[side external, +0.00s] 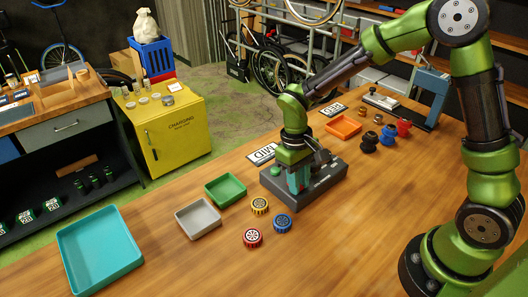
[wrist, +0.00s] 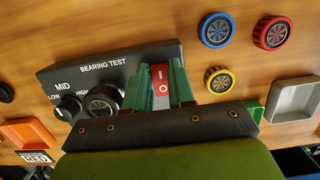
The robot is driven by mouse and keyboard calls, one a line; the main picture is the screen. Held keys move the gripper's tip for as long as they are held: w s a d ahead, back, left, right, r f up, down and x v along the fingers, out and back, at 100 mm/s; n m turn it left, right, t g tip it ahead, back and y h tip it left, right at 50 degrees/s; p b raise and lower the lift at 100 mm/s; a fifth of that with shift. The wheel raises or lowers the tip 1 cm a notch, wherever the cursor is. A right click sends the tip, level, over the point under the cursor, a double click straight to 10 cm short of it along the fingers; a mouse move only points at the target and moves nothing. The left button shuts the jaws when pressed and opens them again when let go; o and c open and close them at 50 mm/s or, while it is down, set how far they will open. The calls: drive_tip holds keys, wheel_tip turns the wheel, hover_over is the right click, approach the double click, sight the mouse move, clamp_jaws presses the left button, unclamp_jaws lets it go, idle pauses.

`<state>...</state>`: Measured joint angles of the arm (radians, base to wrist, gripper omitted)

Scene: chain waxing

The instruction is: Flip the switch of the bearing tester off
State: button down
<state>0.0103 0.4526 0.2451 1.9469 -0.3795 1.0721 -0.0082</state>
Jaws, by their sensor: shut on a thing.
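The bearing tester (side external: 324,180) is a dark grey box on the wooden bench in the side view. In the wrist view its sloped panel (wrist: 110,68) reads BEARING TEST, with a selector knob (wrist: 68,107) by LOW, MID and HIGH and a round black part (wrist: 104,100) beside it. The switch (wrist: 160,76) is a red rocker marked I and O at the panel's right end. My gripper (wrist: 160,88) has its green fingers on either side of the switch, shut on it. In the side view my gripper (side external: 299,180) is down at the tester, hiding the switch.
Yellow (side external: 260,204), red (side external: 252,237) and blue (side external: 282,223) wheel-like parts lie in front of the tester. Green (side external: 226,188), grey (side external: 198,218) and teal (side external: 98,250) trays stand to the left. An orange tray (side external: 343,126) and several small parts lie behind it.

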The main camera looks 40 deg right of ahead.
drive_tip(key=shift+w+r+g, duration=0.1)
drive_tip(key=shift+w+g, duration=0.2)
drive_tip(key=shift+g, duration=0.9)
drive_tip(key=c, duration=1)
unclamp_jaws()
drive_tip(key=shift+o, duration=0.2)
drive_tip(key=shift+r, duration=0.1)
drive_tip(key=v, duration=1.6)
drive_tip(key=shift+r, duration=0.35)
drive_tip(key=shift+w, duration=0.15)
